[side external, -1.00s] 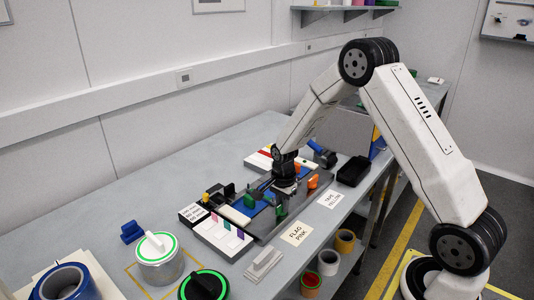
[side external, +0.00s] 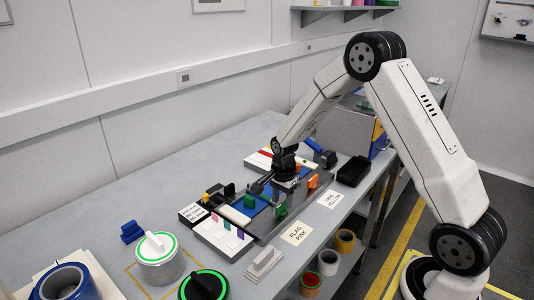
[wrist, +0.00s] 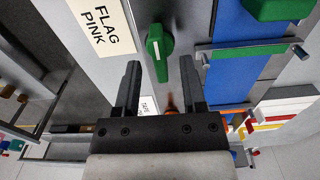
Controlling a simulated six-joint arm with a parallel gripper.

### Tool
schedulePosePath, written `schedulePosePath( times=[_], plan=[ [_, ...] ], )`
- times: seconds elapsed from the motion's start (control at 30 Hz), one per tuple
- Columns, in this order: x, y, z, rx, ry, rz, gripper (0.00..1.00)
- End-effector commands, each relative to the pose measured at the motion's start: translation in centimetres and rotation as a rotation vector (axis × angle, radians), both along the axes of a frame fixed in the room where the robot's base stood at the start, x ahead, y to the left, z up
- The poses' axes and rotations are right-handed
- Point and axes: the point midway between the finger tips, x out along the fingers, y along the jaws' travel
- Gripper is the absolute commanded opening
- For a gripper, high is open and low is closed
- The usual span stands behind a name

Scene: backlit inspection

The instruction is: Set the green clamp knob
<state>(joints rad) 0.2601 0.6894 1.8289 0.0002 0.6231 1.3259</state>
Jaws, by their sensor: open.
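The green clamp knob (wrist: 158,48) shows in the wrist view as an elongated handle on a grey plate. It lies ahead of the gap between the fingertips of my gripper (wrist: 159,66), with its lower end reaching toward them. My gripper is open, and I see nothing held. In the side view a green knob (side external: 281,210) stands at the front of the fixture, below and in front of my gripper (side external: 264,185). A second green piece (side external: 249,201) sits farther left on the fixture, by a blue strip. Contact between the fingers and the knob cannot be made out.
An orange piece (side external: 313,181) stands right of my gripper. A black bin (side external: 353,170) and a "FLAG PINK" card (side external: 296,233) lie near the table's front edge. A white block with coloured flags (side external: 222,235) is at left. Free tabletop (side external: 190,165) lies behind.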

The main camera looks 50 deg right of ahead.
Motion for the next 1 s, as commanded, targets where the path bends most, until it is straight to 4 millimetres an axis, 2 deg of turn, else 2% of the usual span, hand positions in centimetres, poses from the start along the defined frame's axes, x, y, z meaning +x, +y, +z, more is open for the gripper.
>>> schedulePosePath(
  times=[0.2,0.43,0.6,1.0],
  plan=[
    [0.0,0.0,2.8,0.000,-0.002,0.000,0.53],
    [0.0,0.0,5.1,0.000,0.000,-0.001,0.53],
    [0.0,0.0,5.8,0.000,0.001,-0.001,0.53],
    [-0.2,0.2,5.9,0.000,-0.001,0.014,0.53]
  ],
)
